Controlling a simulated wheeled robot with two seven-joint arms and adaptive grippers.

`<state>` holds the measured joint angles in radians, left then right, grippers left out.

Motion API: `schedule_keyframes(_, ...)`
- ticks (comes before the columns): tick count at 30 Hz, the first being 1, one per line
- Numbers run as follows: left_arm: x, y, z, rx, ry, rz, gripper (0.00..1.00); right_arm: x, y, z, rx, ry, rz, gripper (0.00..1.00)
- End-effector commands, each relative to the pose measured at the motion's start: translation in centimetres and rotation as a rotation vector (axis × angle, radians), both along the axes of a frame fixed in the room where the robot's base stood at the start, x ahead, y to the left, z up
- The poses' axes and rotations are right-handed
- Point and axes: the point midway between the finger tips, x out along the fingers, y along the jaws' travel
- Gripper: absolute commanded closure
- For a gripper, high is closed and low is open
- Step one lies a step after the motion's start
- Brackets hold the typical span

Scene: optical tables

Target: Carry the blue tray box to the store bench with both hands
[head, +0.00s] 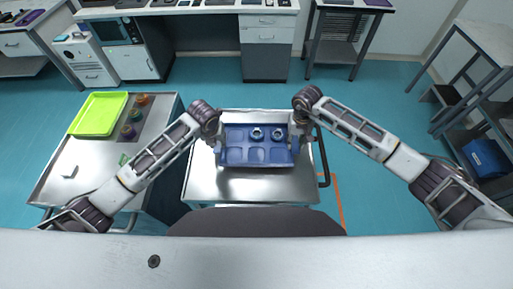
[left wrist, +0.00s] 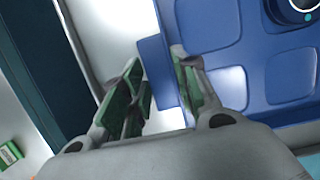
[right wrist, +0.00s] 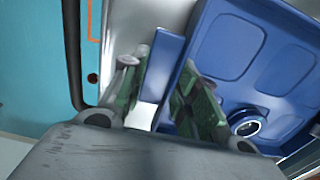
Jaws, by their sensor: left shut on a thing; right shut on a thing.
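The blue tray box (head: 257,165) is over a steel-topped cart (head: 250,190) in front of me; I cannot tell whether it rests on the top. Two round metal parts (head: 256,134) (head: 278,134) sit in its far compartments. My left gripper (head: 218,140) is shut on the tray's left side; in the left wrist view its green-padded fingers (left wrist: 157,85) straddle a blue tab (left wrist: 155,68). My right gripper (head: 298,138) is shut on the right side, with its fingers (right wrist: 160,92) around the other tab (right wrist: 163,72). I cannot tell which bench is the store bench.
A steel table at left holds a bright green tray (head: 98,114) and several small coloured parts (head: 132,115). A long bench with drawers (head: 267,50) stands at the back. A shelf rack with a blue bin (head: 487,158) stands at right. Teal floor (head: 215,95) is open between.

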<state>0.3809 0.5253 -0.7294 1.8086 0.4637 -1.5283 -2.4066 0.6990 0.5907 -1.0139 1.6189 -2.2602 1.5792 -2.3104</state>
Motion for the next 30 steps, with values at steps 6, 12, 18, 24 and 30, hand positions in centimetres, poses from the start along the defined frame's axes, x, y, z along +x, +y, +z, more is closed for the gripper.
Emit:
schedule_keyframes(6, -0.01, 0.03, 0.99, 0.001, 0.000, 0.000, 1.00, 0.08, -0.02, 1.06, 0.000, -0.002, -0.002, 1.00)
schedule_keyframes(12, 0.00, 0.03, 1.36, 0.001, 0.000, 0.000, 1.00, 0.08, -0.02, 1.41, 0.000, -0.002, -0.002, 1.00)
schedule_keyframes(18, 0.01, 0.02, 1.40, 0.000, 0.000, 0.000, 1.00, 0.07, -0.03, 1.44, 0.000, -0.001, -0.002, 1.00)
schedule_keyframes(24, 0.01, 0.01, 1.38, 0.000, 0.000, 0.000, 1.00, 0.06, -0.04, 1.40, 0.000, -0.001, -0.002, 1.00)
schedule_keyframes(30, 0.02, 0.01, 1.40, 0.000, -0.001, 0.000, 1.00, 0.05, -0.04, 1.39, -0.001, -0.001, -0.002, 1.00)
